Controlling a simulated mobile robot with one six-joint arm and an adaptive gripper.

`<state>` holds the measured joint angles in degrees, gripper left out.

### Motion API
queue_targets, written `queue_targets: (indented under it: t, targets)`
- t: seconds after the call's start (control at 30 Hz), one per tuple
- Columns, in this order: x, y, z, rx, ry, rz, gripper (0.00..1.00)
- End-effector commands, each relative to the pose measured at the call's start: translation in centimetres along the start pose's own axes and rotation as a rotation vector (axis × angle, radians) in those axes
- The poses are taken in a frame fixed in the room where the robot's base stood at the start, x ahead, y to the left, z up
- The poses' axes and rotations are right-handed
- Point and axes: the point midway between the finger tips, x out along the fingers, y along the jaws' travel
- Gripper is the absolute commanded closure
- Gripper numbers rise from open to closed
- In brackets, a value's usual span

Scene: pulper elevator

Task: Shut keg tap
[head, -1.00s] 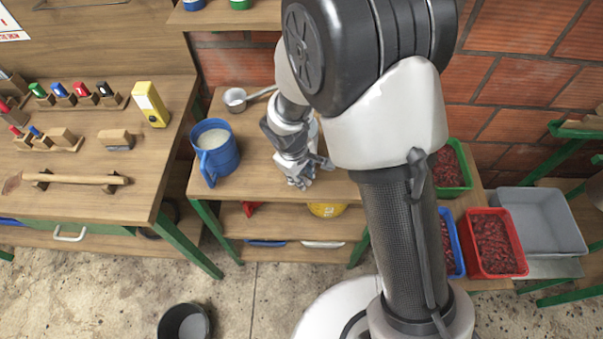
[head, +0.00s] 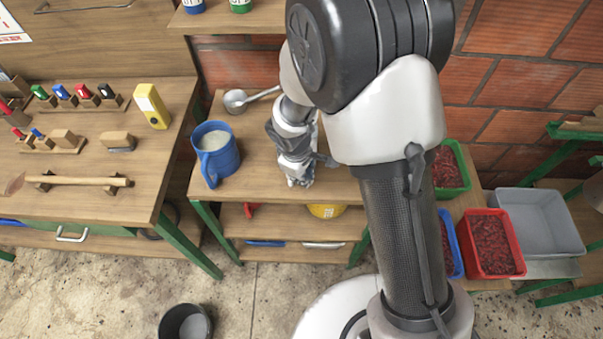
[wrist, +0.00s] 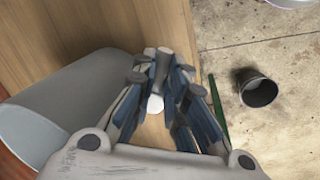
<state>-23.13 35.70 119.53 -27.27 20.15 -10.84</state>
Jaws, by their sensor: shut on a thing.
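My gripper (head: 300,180) is low over the front part of the wooden table, right of the blue jug, in the head view. In the wrist view its fingers (wrist: 163,62) are drawn together around a small pale, round-ended part, which appears to be the keg tap (wrist: 155,103). The fingers cover most of it, so its exact turn cannot be told. A large grey cylinder, seemingly the keg (wrist: 50,110), lies close to the left of the fingers in the wrist view. In the head view my arm hides the keg and tap.
The blue jug (head: 215,155) with pale liquid and a metal ladle (head: 238,100) stand left of my gripper. Red, blue and green crates with red fruit (head: 492,245) are right of my arm. A dark bucket (head: 184,324) is on the floor, also in the wrist view (wrist: 256,90).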

Motion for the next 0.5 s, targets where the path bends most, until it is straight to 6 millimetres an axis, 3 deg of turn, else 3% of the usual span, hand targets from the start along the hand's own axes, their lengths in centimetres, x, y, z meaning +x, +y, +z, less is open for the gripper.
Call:
queue_targets:
  t: [0.2,0.5]
  targets:
    - [-0.18,0.83,0.15,-0.198,0.037,-0.002,1.0]
    - [0.17,0.9,0.01,-0.234,0.047,0.0,1.0]
